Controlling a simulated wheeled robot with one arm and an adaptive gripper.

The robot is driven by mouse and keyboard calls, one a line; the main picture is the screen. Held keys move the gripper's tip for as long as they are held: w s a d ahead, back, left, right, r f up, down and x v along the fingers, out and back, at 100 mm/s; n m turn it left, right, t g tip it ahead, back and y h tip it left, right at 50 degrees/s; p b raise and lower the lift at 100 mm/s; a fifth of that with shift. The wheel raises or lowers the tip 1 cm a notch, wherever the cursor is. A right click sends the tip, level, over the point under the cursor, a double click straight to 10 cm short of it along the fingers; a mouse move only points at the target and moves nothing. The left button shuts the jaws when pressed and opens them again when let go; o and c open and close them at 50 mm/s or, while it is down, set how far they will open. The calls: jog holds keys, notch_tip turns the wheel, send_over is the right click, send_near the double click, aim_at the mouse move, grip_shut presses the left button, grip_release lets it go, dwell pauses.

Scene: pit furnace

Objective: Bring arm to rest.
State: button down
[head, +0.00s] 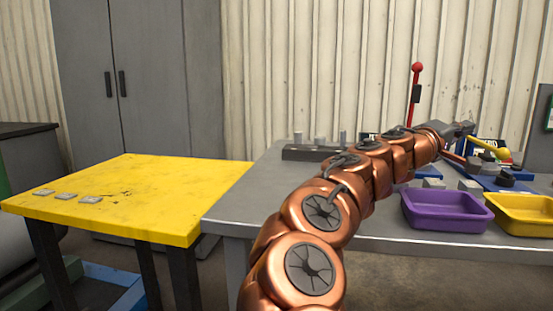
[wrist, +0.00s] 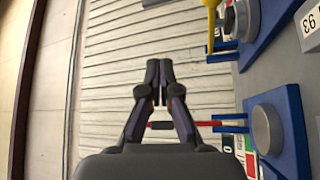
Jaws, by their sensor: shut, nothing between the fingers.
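My copper-coloured arm (head: 325,205) stretches from the bottom middle over the grey table to the right. My gripper (head: 466,128) is at its far end, above the back right of the table, small and partly lost among the things behind it. In the wrist view my gripper (wrist: 159,82) is shut, its dark fingertips together with nothing between them. It points towards the pale corrugated wall (wrist: 110,65). A red rod (wrist: 190,124) shows behind the fingers.
The grey table (head: 240,205) carries a purple bin (head: 445,212), a yellow bin (head: 525,217) and blue fixtures (wrist: 285,125). A red-knobbed lever (head: 416,85) stands at the back. The yellow table (head: 150,190) at left is mostly clear, with three small plates (head: 66,196). A grey cabinet (head: 165,80) stands behind.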

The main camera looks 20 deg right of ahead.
jog(key=shift+r, duration=0.1)
jog(key=s+a+r+m+g+y+p, duration=0.1)
jog(key=s+a+r+m+y+p, duration=0.55)
jog(key=p, duration=0.75)
jog(key=s+a+f+n+y+p, duration=0.2)
jog(key=s+a+f+y+p, duration=0.15)
jog(key=a+p, duration=0.55)
jog(key=s+a+f+n+y+p, duration=0.2)
jog(key=a+f+n+y+p, duration=0.15)
jog(key=a+p, duration=0.55)
jog(key=s+a+n+g+y+p, duration=0.1)
jog(key=s+a+y+p, duration=0.2)
jog(key=a, duration=0.6)
jog(key=s+a+r+n+y+p, duration=0.1)
jog(key=s+a+n+y+p, duration=0.1)
jog(key=s+a+p, duration=0.4)
jog(key=a+y+p, duration=0.1)
jog(key=a, duration=0.3)
jog(key=shift+s+r+g+y, duration=0.25)
jog(key=shift+r+g+y, duration=0.05)
jog(key=shift+g+y, duration=0.1)
